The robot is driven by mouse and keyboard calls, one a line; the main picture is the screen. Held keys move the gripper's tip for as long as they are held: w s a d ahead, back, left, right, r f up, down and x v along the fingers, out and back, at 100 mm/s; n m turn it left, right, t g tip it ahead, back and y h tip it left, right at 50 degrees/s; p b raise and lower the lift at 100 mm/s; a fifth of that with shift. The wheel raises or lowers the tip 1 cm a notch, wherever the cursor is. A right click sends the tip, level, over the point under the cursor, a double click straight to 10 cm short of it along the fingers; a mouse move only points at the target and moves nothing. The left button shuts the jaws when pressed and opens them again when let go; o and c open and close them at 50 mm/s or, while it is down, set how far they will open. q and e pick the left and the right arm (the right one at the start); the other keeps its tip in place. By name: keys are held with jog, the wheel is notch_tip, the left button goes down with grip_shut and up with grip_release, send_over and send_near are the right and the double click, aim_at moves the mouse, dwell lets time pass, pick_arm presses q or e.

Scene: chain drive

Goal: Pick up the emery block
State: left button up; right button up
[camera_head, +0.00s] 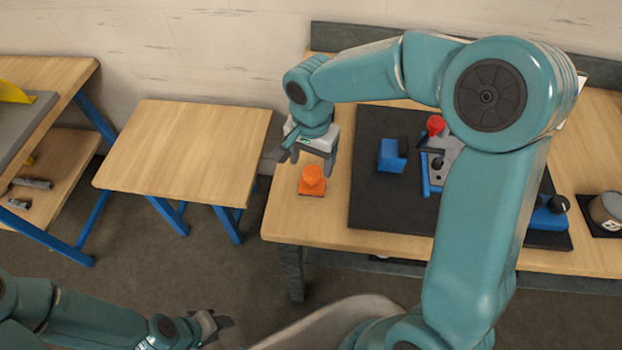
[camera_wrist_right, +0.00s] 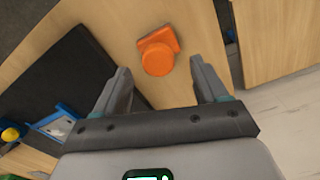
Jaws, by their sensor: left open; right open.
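The emery block, an orange square base with a round orange knob on top (camera_head: 312,181), sits near the left end of the wooden workbench. My right gripper (camera_head: 309,163) is open and empty, pointing down above and slightly behind it. In the right wrist view the block (camera_wrist_right: 158,50) lies ahead of the two parted fingers (camera_wrist_right: 161,72), between their lines and apart from both. My left gripper (camera_head: 220,323) is low at the bottom left, away from the bench, and open.
A black mat (camera_head: 375,205) right of the block carries a blue part (camera_head: 392,155), a red knob (camera_head: 435,125) and a grey plate, partly hidden by my right arm. A round container (camera_head: 607,210) stands far right. A bare wooden table (camera_head: 185,150) stands left, across a gap.

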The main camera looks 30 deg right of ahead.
aim_at(312, 172)
jog(key=f, duration=0.3)
jog(key=shift+s+f+p, duration=0.3)
jog(key=shift+f+p, duration=0.05)
jog(key=shift+f, duration=0.05)
jog(key=shift+w+f, duration=0.25)
jog(key=shift+f, duration=0.1)
jog(key=shift+s+r, duration=0.1)
jog(key=shift+s, duration=0.15)
jog(key=c, duration=1.3)
notch_tip(312, 172, up, 20)
jog(key=shift+r+b, duration=0.1)
jog(key=shift+b, duration=0.2)
